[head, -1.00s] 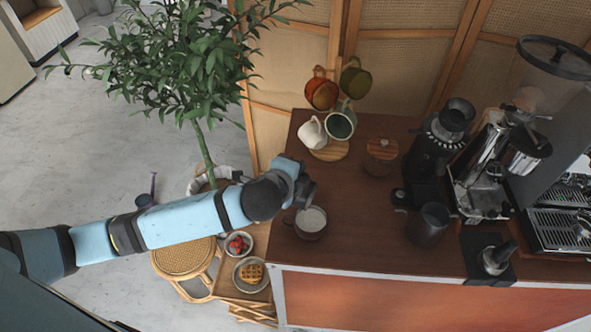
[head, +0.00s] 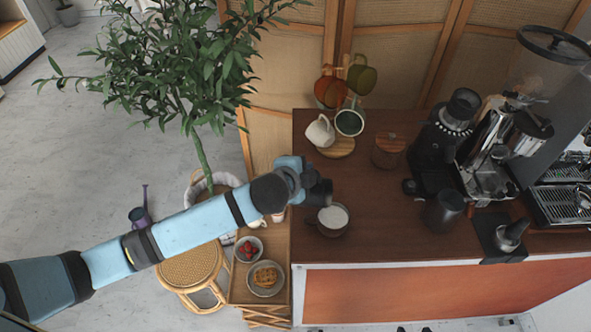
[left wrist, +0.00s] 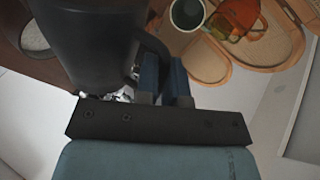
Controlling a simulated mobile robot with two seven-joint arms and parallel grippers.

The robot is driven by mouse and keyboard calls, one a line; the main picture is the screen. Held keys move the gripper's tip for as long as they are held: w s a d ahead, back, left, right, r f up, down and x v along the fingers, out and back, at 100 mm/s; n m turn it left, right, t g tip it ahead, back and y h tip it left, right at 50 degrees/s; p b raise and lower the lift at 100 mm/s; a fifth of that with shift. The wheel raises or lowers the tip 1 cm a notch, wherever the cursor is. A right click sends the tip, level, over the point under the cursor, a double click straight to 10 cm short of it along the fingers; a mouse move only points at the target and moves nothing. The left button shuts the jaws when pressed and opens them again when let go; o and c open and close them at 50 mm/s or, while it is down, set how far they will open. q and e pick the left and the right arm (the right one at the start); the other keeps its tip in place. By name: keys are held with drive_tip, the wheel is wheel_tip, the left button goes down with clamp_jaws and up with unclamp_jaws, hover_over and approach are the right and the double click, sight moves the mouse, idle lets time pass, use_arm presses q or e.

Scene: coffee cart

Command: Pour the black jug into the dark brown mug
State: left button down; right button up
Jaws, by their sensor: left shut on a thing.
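The dark brown mug (head: 331,231) stands on the counter near its front left corner, with a whitish surface inside. The black jug (head: 320,194) is just behind and left of the mug in the head view and looks tilted to the right. No stream shows. In the left wrist view the jug (left wrist: 90,45) is a large dark cylinder with a handle. My left gripper (head: 296,180) is shut on the jug's handle; its fingers show in the left wrist view (left wrist: 165,82). The mug's pale inside (left wrist: 35,32) shows at the upper left there. My right gripper is not in view.
A dark cup (head: 443,212), a grinder (head: 440,140) and the espresso machine (head: 560,200) stand on the right. The counter's middle is clear.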

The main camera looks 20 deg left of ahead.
use_arm(q)
drive_tip(key=shift+w+a+f+n+h, duration=0.1)
drive_tip(key=shift+a+f+n+h, duration=0.3)
drive_tip(key=shift+a+f+n, duration=0.25)
drive_tip(key=shift+a+f+h+b, duration=0.35)
drive_tip(key=shift+f+b, duration=0.2)
drive_tip(key=shift+b, duration=0.6)
drive_tip(key=shift+a+n+b, duration=0.25)
drive_tip(key=shift+a+b, duration=0.05)
drive_tip(key=shift+b, duration=0.15)
drive_tip(key=a+n+h+b, duration=0.1)
drive_tip(key=b, duration=0.2)
drive_tip(key=shift+w+a+f+h, duration=0.1)
drive_tip(key=shift+f+h, duration=0.15)
drive_tip(key=shift+f, duration=0.15)
drive_tip(key=n+t+h+b, duration=0.1)
drive_tip(key=n+b, duration=0.1)
drive_tip(key=a+f+n+t+h+b, duration=0.1)
drive_tip(key=n+h+b, duration=0.1)
drive_tip(key=n, duration=0.1)
drive_tip(key=a+f+n+t+h+b, duration=0.1)
drive_tip(key=n+b, duration=0.1)
drive_tip(key=shift+w+a, duration=0.1)
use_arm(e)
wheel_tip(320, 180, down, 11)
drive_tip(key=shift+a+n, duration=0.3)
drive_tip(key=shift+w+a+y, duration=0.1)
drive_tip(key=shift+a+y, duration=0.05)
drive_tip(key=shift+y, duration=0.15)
